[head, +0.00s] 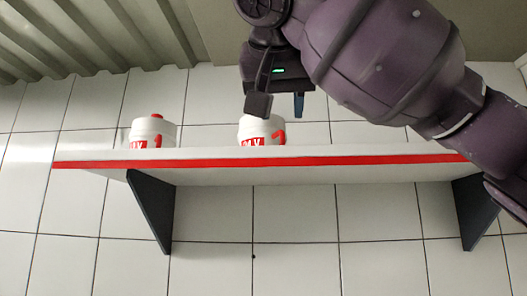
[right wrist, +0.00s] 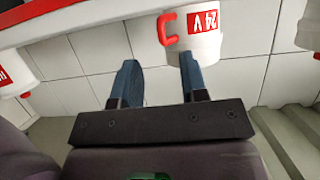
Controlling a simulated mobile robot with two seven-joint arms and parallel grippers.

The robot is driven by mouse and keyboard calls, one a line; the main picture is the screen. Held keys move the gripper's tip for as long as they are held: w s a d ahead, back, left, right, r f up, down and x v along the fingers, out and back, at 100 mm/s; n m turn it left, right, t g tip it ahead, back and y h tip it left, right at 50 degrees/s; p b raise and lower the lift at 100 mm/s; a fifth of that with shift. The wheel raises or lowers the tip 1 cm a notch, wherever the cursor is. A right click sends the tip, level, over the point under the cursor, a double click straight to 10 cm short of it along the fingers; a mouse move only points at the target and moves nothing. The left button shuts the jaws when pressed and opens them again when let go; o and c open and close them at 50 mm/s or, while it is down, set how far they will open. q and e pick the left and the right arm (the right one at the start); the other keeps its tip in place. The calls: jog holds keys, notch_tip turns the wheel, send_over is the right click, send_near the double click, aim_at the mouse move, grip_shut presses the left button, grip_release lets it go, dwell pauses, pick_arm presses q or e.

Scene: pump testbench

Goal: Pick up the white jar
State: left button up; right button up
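Two white jars with red labels and red parts stand on a wall shelf in the head view. One jar (head: 150,130) is at the left with a red knob on top. The other jar (head: 262,130) is near the middle. My right gripper (head: 279,105) is open above this middle jar, offset to its right, with one finger in front of its top. In the right wrist view, a white jar (right wrist: 205,45) with a "24 V" label and red handle is beyond the open fingers (right wrist: 158,62), nearer the right finger. Nothing is between the fingers. My left gripper is not in view.
The white shelf (head: 330,166) has a red front stripe and dark brackets (head: 152,212). A tiled wall is close behind it. The shelf's right part looks clear beneath my right arm. Another white container (right wrist: 14,75) is at the left of the right wrist view.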

aim_at(282, 131)
jog(key=p+x, duration=0.2)
jog(key=x, duration=0.1)
jog(key=shift+w+a, duration=0.15)
jog(key=shift+w, duration=0.25)
jog(key=shift+w+f, duration=0.15)
jog(key=shift+w, duration=0.2)
jog(key=shift+w+f, duration=0.15)
jog(key=shift+w, duration=0.2)
grip_shut()
